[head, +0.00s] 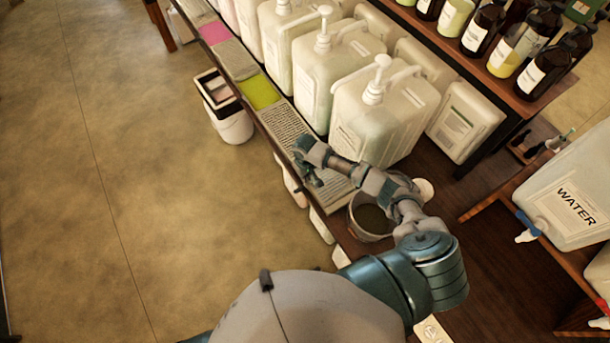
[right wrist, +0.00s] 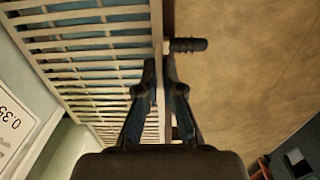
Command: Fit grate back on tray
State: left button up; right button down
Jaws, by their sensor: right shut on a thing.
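A pale slatted grate (head: 285,127) lies along the front of the shelf, below the white pump containers. In the right wrist view the grate (right wrist: 100,50) fills the upper left, with bluish grey showing between its slats. My right gripper (head: 311,179) is at the grate's front edge. In the right wrist view my right gripper (right wrist: 161,75) is shut on the grate's edge strip, one finger on each side. The tray under the grate is mostly hidden, so I cannot tell how the grate sits on it. My left gripper is out of view.
Large pump containers (head: 375,115) stand close behind the grate. Pink and yellow-green (head: 260,92) tray sections lie farther along. A round bucket (head: 371,218) is beside my right forearm. A white bin (head: 226,107) stands on the floor. The floor (head: 120,190) at left is clear.

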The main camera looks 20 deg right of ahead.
jog(key=shift+d+f, duration=0.1)
jog(key=shift+d, duration=0.15)
jog(key=shift+d+f, duration=0.1)
jog(key=shift+d, duration=0.1)
jog(key=shift+a+f, duration=0.3)
jog(key=shift+a, duration=0.05)
jog(key=shift+a+f+b, duration=0.15)
jog(key=shift+f+b, duration=0.15)
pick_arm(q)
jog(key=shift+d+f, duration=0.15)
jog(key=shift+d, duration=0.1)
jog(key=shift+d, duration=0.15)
pick_arm(e)
jog(key=shift+d+f, duration=0.1)
jog(key=shift+d, duration=0.15)
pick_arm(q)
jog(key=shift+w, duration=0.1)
pick_arm(e)
jog(key=shift+a+f, duration=0.15)
jog(key=shift+f, duration=0.05)
jog(key=c, duration=1.2)
grip_release()
jog(key=shift+c, duration=0.2)
